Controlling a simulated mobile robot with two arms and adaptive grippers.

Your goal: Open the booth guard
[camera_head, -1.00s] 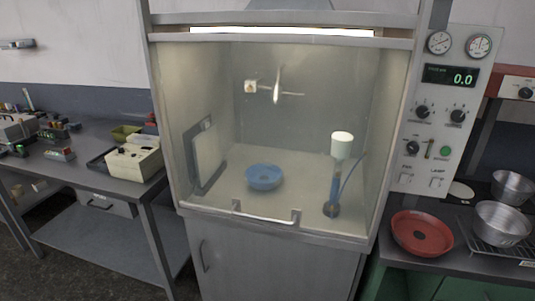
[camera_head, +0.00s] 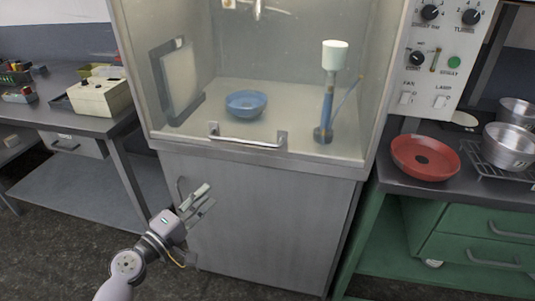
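The booth guard (camera_head: 185,138) is a clear front panel, down over the booth opening. Its silver bar handle (camera_head: 247,140) runs along the lower edge. Behind it, a blue bowl (camera_head: 246,103) sits on the booth floor, and a blue stand with a white top (camera_head: 335,57) stands to its right. My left gripper (camera_head: 202,199) is in front of the lower cabinet, below and left of the handle and apart from it. Its fingers look spread, with nothing between them. My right gripper is not in view.
A red pan (camera_head: 425,158) lies on the right-hand counter beside metal pots (camera_head: 508,146). The control panel (camera_head: 437,55) is right of the booth. A bench (camera_head: 75,122) with a beige box (camera_head: 98,97) stands at left. Floor between bench and booth is open.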

